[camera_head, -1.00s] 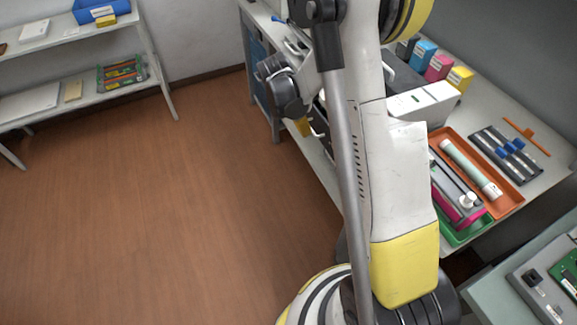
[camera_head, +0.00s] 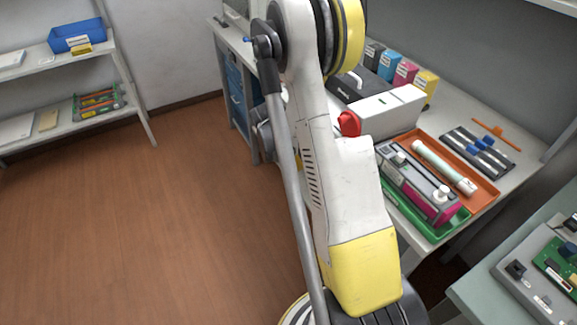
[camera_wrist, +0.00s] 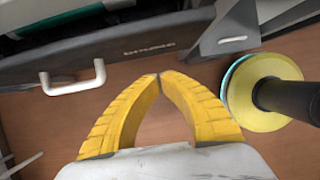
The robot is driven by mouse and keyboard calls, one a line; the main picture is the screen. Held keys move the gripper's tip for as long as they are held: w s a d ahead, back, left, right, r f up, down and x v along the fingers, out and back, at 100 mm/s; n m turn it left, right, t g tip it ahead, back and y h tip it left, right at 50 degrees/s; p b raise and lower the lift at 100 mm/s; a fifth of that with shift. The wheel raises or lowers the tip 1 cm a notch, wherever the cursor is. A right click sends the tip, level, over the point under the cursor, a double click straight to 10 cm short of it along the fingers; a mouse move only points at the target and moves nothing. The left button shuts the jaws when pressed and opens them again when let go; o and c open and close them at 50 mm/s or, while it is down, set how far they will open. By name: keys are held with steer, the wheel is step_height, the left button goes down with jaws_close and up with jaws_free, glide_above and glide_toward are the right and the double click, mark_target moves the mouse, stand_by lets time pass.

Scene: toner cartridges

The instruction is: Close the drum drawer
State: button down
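In the wrist view, a dark grey drawer front (camera_wrist: 110,62) with raised lettering that seems to start "DRUM" runs across the upper part. A white handle (camera_wrist: 72,86) sticks out from its left side. A green and white strip shows behind its top edge. My gripper (camera_wrist: 159,76) has two yellow fingers whose tips meet with nothing between them. The tips are at the drawer front's lower edge, right of the handle; I cannot tell if they touch it.
A white machine (camera_head: 385,112) with a red part (camera_head: 349,123) stands on the bench. Right of it are several colored boxes (camera_head: 405,75), an orange tray (camera_head: 487,190) and a green tray (camera_head: 434,235). A shelf (camera_head: 70,128) stands far left. The wooden floor (camera_head: 160,220) is clear.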

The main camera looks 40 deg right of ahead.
steer(key=shift+s+d+r+b, duration=0.1)
steer(key=shift+s+d+b, duration=0.1)
steer(key=shift+d, duration=0.4)
steer(key=shift+s+d+b, duration=0.1)
steer(key=shift+s+d, duration=0.05)
steer(key=shift+d, duration=0.4)
steer(key=d, duration=0.2)
steer(key=s+d, duration=0.1)
steer(key=d, duration=0.2)
steer(key=shift+s+d, duration=0.15)
steer(key=shift+d, duration=0.05)
steer(key=w+a+r+p, duration=0.2)
steer(key=a+r+p, duration=0.2)
steer(key=a+r, duration=0.3)
steer(key=shift+v, duration=1.2)
steer(key=shift+s+d, duration=0.15)
steer(key=shift+d, duration=0.05)
